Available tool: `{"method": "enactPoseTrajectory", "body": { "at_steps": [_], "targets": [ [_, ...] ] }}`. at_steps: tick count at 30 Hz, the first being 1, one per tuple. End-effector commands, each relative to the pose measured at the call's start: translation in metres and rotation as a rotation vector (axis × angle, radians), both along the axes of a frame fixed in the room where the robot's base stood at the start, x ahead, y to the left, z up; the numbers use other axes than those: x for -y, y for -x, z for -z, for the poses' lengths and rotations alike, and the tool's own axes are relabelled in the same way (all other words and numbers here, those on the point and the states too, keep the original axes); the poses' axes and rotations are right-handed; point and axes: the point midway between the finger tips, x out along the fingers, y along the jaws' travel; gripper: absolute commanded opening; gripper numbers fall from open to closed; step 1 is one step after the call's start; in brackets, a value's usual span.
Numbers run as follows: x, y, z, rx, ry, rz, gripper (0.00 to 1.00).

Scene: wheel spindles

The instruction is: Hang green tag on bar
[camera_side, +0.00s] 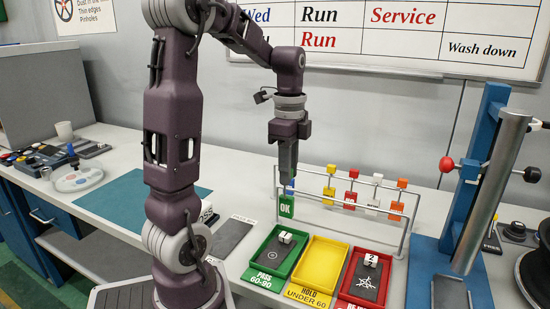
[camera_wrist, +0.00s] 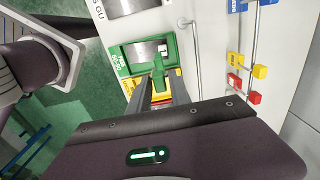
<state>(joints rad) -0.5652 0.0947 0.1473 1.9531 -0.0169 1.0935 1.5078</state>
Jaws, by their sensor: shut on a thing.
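A green tag (camera_side: 287,206) marked OK hangs below my gripper (camera_side: 288,180) at the left end of the wire rack (camera_side: 343,203). In the wrist view, my gripper (camera_wrist: 161,88) is shut on the green tag (camera_wrist: 158,70), which shows as a narrow green shape between the fingers. The tag looks upright and stands above the bench in the side view. I cannot tell whether it touches a bar of the rack. The tag's upper end is hidden by the fingers.
Blue (camera_side: 290,188), yellow (camera_side: 330,190), red (camera_side: 350,198), white (camera_side: 373,206) and orange (camera_side: 397,207) tags sit along the rack. Green (camera_side: 262,282), yellow (camera_side: 321,263) and red (camera_side: 350,284) trays lie in front. A blue stand (camera_side: 478,165) rises at right.

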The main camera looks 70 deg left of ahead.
Motion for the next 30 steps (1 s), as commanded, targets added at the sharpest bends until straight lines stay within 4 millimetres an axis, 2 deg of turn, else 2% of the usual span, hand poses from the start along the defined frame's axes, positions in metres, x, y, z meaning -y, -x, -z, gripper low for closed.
{"method": "enactPoseTrajectory", "body": {
  "at_steps": [1, 3, 6, 21, 30],
  "targets": [
    [-0.008, -0.008, 0.014, -0.005, 0.004, -0.002, 0.00],
    [-0.017, -0.017, 0.028, -0.003, 0.001, -0.003, 0.00],
    [-0.024, -0.024, 0.038, 0.001, -0.002, -0.003, 0.00],
    [-0.057, -0.057, 0.039, 0.003, -0.004, -0.003, 0.00],
    [-0.056, -0.056, 0.062, 0.001, -0.003, -0.003, 0.00]
  ]
}}
